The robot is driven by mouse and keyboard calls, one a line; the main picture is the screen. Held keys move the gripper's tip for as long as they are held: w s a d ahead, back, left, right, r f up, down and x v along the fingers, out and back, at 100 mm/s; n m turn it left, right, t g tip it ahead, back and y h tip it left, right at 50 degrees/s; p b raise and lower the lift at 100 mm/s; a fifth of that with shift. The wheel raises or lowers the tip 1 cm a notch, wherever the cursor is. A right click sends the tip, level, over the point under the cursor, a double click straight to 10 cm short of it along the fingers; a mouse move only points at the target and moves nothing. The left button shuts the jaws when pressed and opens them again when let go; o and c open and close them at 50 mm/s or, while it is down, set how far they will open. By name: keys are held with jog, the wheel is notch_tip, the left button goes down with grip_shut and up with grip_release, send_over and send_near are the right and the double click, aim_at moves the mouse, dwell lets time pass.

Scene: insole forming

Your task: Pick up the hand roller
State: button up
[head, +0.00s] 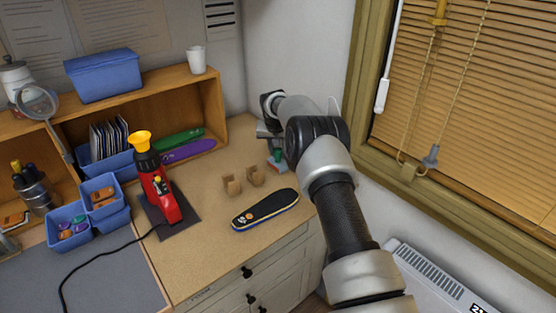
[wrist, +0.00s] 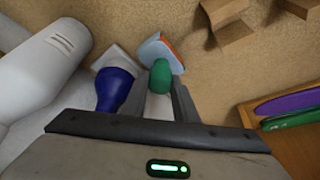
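My gripper (wrist: 160,88) points down at the back right of the bench; in the head view my arm covers most of it. In the wrist view its two fingers are apart, with a green handle (wrist: 160,76) between their tips. The handle joins a pale blue head with an orange edge (wrist: 156,48). I cannot tell for sure that this is the hand roller, or whether the fingers touch it. A blue-handled tool with a whitish head (wrist: 116,90) lies just left of the left finger. A bit of green (head: 276,154) shows below the gripper in the head view.
A large white rounded body with slots (wrist: 45,65) is left of the gripper. Brown blocks (head: 232,185), a dark insole (head: 266,209) and a red press with a yellow top (head: 160,185) stand on the bench. The wall and window blind (head: 480,110) are at right.

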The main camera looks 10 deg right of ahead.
grip_shut()
jog(key=shift+r, duration=0.1)
notch_tip(320, 180, up, 10)
dwell(0.3)
